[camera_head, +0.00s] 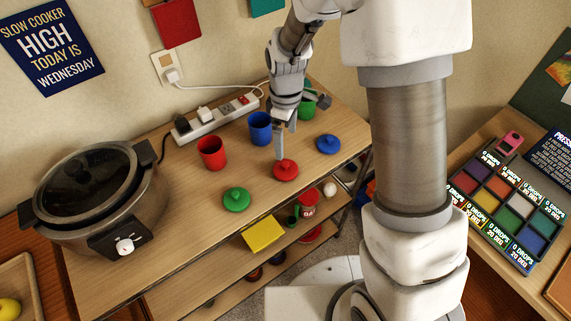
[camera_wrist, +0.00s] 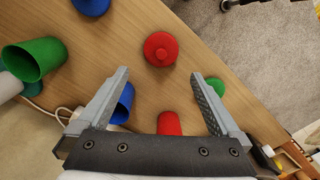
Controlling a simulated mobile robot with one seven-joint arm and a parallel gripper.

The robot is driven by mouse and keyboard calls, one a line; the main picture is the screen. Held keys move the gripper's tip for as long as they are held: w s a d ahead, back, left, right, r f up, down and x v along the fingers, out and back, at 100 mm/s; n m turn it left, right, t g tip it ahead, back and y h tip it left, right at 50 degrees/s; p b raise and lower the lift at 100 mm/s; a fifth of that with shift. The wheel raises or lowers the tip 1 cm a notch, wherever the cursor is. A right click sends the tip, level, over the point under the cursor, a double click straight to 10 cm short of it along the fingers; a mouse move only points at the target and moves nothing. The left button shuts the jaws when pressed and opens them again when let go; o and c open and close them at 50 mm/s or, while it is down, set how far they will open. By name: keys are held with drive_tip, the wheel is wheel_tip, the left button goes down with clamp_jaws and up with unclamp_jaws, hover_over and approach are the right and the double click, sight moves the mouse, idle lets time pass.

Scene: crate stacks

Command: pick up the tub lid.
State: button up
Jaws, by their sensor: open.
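Three round knobbed lids lie on the wooden table: a red lid (camera_head: 286,170), a green lid (camera_head: 237,199) and a blue lid (camera_head: 328,144). The pictures do not show which one the task means. My gripper (camera_wrist: 160,75) is open and empty above the table, pointing down near the red lid. In the wrist view the red lid (camera_wrist: 160,48) lies just beyond the gap between the fingertips, roughly centred. The green lid (camera_wrist: 215,86) is partly hidden behind the right finger there, and the blue lid (camera_wrist: 92,5) is cut off at the top edge.
A red tub (camera_head: 212,152), a blue tub (camera_head: 260,128) and a green tub (camera_head: 306,107) stand behind the lids. A power strip (camera_head: 217,120) lies along the wall. A slow cooker (camera_head: 92,190) stands at the left. A lower shelf holds a yellow item (camera_head: 263,234).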

sight(286, 164)
wheel_tip(286, 164, down, 6)
drive_tip(key=shift+f, duration=0.2)
drive_tip(key=shift+s+f+p, duration=0.1)
drive_tip(key=shift+f+p, duration=0.8)
drive_tip(key=shift+f, duration=1.9)
drive_tip(key=c, duration=1)
